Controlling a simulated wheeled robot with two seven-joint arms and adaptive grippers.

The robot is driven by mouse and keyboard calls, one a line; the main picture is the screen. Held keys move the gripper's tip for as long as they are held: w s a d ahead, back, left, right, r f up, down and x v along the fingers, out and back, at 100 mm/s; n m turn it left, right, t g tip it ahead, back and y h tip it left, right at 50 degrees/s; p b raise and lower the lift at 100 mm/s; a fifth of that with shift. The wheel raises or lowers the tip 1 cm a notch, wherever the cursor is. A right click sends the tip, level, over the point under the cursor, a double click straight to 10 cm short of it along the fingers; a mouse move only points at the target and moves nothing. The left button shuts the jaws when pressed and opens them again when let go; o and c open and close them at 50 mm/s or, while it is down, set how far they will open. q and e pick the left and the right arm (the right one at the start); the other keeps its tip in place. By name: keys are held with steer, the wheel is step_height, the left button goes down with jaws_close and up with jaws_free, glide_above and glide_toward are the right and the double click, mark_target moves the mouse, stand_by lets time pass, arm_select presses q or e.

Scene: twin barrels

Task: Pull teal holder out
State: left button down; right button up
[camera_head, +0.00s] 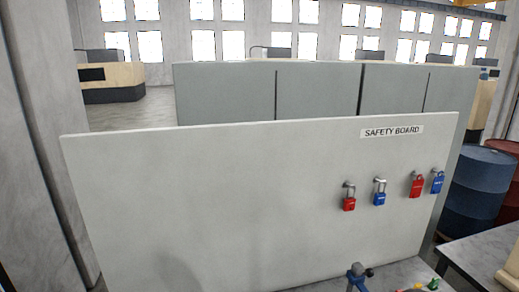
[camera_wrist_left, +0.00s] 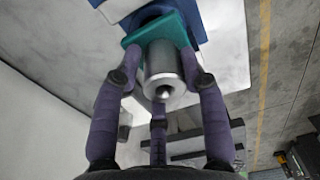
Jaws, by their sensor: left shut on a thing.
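The teal holder (camera_wrist_left: 158,29) shows at the top middle of the left wrist view, around a silver metal cylinder (camera_wrist_left: 163,72) with a round dark tip facing the camera. A dark blue part (camera_wrist_left: 184,10) lies right behind the holder. My left gripper (camera_wrist_left: 161,58) has its purple fingers on both sides of the holder, shut on it, with the cylinder between them. The finger contacts are partly hidden. Neither gripper nor the teal holder can be made out in the head view. My right gripper is not in view.
A safety board (camera_head: 250,200) with red and blue padlocks (camera_head: 379,197) fills the head view's middle. A blue clamp-like thing (camera_head: 357,274) and a small green thing (camera_head: 433,284) show at the bottom edge. Blue barrel (camera_head: 476,190) and red barrel (camera_head: 508,148) stand right.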

arm_select(q)
steer(key=shift+d+r+p, duration=0.1)
steer(key=shift+r+p, duration=0.9)
steer(key=shift+r, duration=1.5)
